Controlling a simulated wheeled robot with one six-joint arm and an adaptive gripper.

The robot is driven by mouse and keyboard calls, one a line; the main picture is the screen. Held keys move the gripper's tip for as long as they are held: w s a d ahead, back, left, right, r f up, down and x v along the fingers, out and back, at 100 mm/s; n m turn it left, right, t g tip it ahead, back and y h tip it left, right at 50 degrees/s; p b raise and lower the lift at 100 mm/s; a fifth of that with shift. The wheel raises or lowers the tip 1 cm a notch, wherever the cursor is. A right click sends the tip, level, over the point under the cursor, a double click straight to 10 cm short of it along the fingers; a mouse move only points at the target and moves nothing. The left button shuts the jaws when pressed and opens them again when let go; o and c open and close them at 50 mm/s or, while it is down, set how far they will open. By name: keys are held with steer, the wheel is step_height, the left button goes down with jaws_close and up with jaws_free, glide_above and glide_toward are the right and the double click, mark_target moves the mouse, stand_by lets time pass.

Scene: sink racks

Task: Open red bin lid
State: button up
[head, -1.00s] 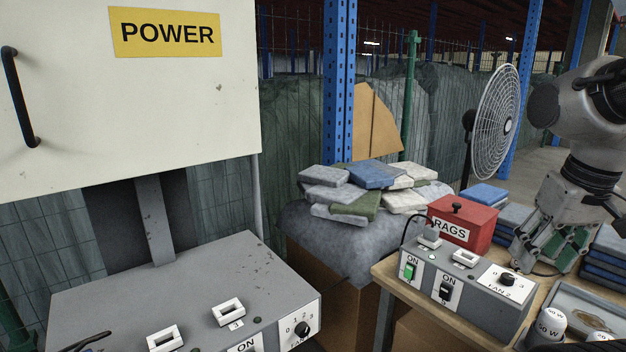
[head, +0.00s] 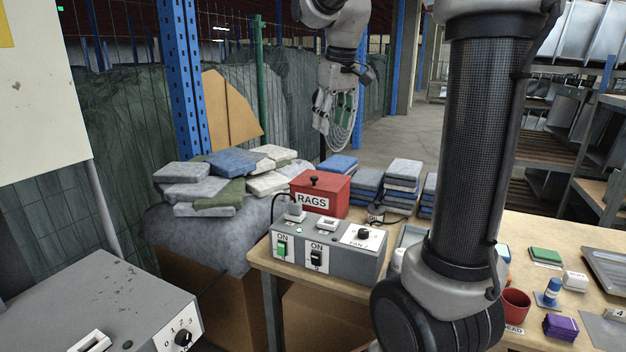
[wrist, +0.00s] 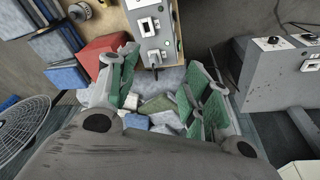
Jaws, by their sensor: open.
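The red bin (head: 327,196) labelled RAGS stands on the wooden table, behind the grey switch box. There the red bin (wrist: 101,55) shows at the upper left, partly hidden by the left finger.
The grey switch box (head: 325,254) stands in front of the bin. Blue cloth stacks (head: 400,180) lie to its right. A heap of folded cloths (head: 225,180) lies to its left. A fan (wrist: 22,125) shows in the wrist view, left of my gripper.

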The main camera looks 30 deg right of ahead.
steer(key=w+d+f, duration=0.2)
steer(key=w, duration=0.8)
steer(key=n+g, duration=0.3)
glide_above(315, 177)
step_height(315, 177, down, 19)
steer(key=shift+a+r, duration=0.1)
steer(key=shift+r, duration=0.1)
step_height(315, 177, down, 8)
steer(key=shift+r, duration=0.1)
jaws_close()
